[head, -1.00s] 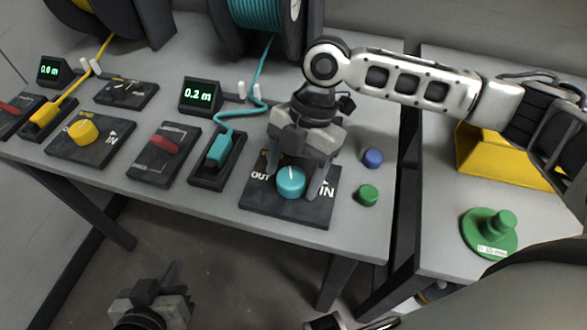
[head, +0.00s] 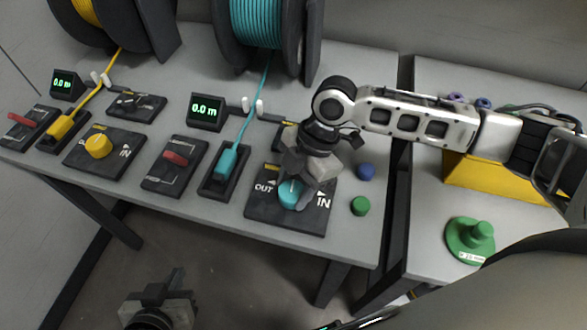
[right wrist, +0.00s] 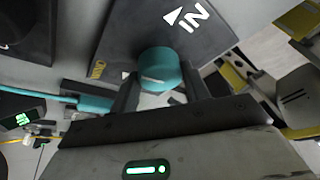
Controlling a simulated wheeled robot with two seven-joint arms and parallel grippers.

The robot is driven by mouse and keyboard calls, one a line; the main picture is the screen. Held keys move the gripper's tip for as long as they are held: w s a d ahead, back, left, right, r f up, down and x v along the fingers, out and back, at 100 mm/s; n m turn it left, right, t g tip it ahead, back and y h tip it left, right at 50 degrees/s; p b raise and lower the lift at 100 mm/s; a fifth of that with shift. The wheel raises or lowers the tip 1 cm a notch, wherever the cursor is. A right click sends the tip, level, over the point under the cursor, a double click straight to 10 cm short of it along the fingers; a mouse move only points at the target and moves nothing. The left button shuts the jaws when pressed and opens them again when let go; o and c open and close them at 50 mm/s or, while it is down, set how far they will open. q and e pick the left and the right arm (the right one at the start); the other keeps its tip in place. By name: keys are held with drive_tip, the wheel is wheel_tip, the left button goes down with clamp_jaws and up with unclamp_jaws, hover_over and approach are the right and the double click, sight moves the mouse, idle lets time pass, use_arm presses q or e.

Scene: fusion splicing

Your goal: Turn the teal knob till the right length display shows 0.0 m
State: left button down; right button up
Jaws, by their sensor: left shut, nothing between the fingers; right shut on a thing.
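The teal knob (head: 290,193) sits on its dark plate (head: 262,207) marked OUT and IN. My right gripper (head: 297,196) reaches down over the plate and is shut on the knob. In the right wrist view the knob (right wrist: 160,70) is between the two fingers. The right length display (head: 207,112) reads 0.0 m in green. The teal cable (head: 247,122) runs fairly straight from the teal spool (head: 257,22) to the teal connector (head: 227,160) in its dark holder. My left gripper (head: 177,280) is shut and empty, low in front of the table.
The left display (head: 65,84) also reads 0.0 m. The yellow knob (head: 98,146) and a red-handled lever (head: 176,158) stand left of the teal plate. Blue (head: 366,171) and green (head: 360,206) caps lie close to its right.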

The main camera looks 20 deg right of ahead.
drive_tip(key=shift+r+m+p, duration=0.2)
drive_tip(key=shift+m+p, duration=0.25)
drive_tip(key=shift+m, duration=0.05)
drive_tip(key=shift+f, duration=0.15)
drive_tip(key=o, duration=1)
drive_tip(key=v, duration=1.6)
drive_tip(key=shift+s, duration=0.3)
